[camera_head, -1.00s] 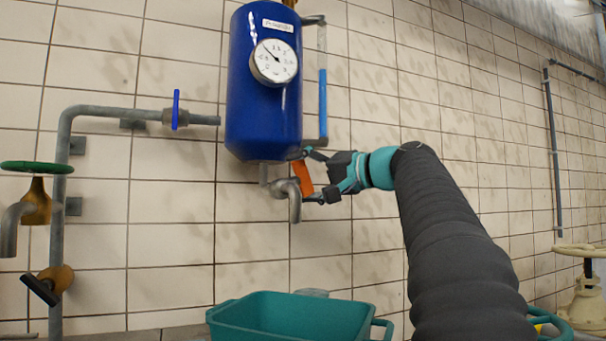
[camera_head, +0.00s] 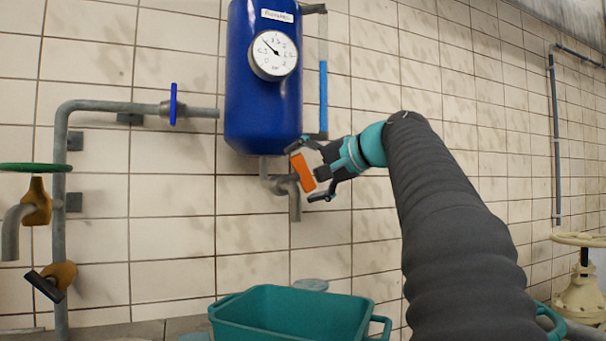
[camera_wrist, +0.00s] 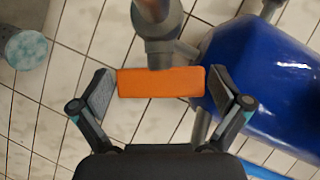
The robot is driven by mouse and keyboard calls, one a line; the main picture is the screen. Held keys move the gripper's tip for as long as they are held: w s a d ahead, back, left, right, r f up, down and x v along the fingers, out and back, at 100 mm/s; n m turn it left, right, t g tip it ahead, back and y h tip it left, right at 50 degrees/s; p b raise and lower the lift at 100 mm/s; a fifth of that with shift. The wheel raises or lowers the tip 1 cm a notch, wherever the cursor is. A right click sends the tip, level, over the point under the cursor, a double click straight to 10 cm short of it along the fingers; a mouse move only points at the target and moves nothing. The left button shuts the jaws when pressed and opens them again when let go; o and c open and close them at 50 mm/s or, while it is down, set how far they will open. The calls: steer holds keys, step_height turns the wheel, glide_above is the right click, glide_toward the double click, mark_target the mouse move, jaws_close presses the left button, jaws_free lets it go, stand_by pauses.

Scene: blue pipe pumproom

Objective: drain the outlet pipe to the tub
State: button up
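A blue tank (camera_head: 263,90) with a round gauge (camera_head: 274,55) hangs on the tiled wall; it also shows in the wrist view (camera_wrist: 270,80). Under it the grey outlet pipe (camera_head: 295,207) bends down and carries an orange valve handle (camera_head: 303,172). My gripper (camera_head: 308,172) is at this handle with its fingers spread, one above and one below. In the wrist view the handle (camera_wrist: 160,82) lies crosswise between the finger pads, close to both; contact cannot be told. The green tub (camera_head: 270,335) stands below the outlet pipe, cut off by the lower edge.
A glass level tube with blue liquid (camera_head: 323,95) stands right of the tank. A grey pipe with a blue valve handle (camera_head: 173,104) runs at the left. A pale round object (camera_head: 311,285) sits behind the tub. A cream handwheel (camera_head: 578,240) is at the right.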

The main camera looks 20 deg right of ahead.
steer(key=v, duration=1.2)
stand_by(0.6)
